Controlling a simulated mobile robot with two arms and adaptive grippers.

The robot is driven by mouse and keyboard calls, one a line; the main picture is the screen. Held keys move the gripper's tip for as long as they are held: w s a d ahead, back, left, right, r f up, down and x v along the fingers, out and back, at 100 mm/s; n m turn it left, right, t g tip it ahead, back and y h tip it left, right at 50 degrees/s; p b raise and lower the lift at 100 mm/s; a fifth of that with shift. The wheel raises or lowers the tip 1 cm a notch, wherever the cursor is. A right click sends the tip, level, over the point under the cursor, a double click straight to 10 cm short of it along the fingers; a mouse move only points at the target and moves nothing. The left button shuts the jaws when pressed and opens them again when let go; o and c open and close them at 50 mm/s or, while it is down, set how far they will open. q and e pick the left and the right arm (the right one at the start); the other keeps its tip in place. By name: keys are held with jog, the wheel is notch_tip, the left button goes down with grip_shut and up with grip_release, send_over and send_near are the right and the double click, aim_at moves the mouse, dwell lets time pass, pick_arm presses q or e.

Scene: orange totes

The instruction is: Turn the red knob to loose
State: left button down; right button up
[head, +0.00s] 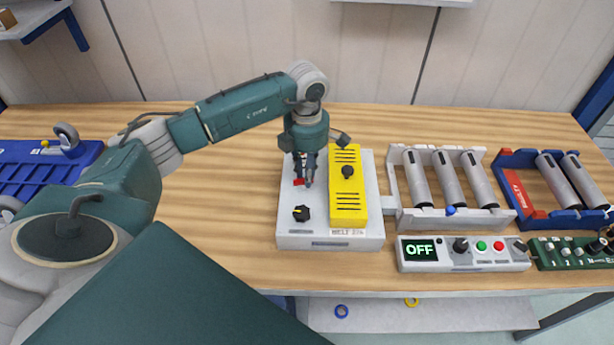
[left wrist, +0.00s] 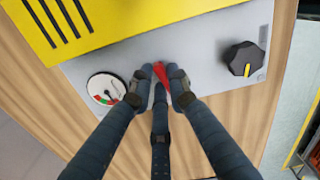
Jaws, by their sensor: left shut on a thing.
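The red knob (left wrist: 160,72) shows between the fingertips of my left gripper (left wrist: 161,86) in the left wrist view. The fingers are closed around it and hide most of it. In the head view a bit of the red knob (head: 299,182) shows beside my left gripper (head: 304,183), which points down at the light grey panel (head: 290,238). A black knob (head: 301,213) with a yellow mark sits nearer the front on the same panel. It also shows in the left wrist view (left wrist: 243,59). My right gripper is not in view.
A yellow slotted block (head: 346,205) with a black knob stands on the panel's right side. A round gauge (left wrist: 106,88) sits left of the fingers in the left wrist view. A grey roller rack (head: 401,212) and a control box (head: 464,265) reading OFF are at right.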

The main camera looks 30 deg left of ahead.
pick_arm(q)
jog(key=n+b, duration=0.2)
jog(key=n, duration=0.1)
jog(key=shift+w+a+n, duration=0.1)
jog(key=shift+a+n, duration=0.1)
jog(key=shift+n, duration=0.1)
jog(key=n, duration=0.1)
jog(key=n+b, duration=0.1)
jog(key=n, duration=0.1)
jog(key=shift+a+n, duration=0.2)
jog(key=shift+n, duration=0.1)
jog(key=n+b, duration=0.1)
jog(key=n, duration=0.2)
jog(key=shift+a+n, duration=0.15)
jog(key=shift+n, duration=0.25)
jog(key=shift+s+a+r+n+b, duration=0.1)
jog(key=shift+n+b, duration=0.15)
jog(key=shift+n, duration=0.75)
jog(key=shift+s+a+r+n+b, duration=0.1)
jog(key=shift+n+b, duration=0.15)
jog(key=shift+n, duration=0.75)
jog(key=c, duration=1.8)
grip_release()
jog(key=shift+c, duration=0.2)
jog(key=shift+o, duration=0.9)
jog(key=shift+s+d+f, duration=0.1)
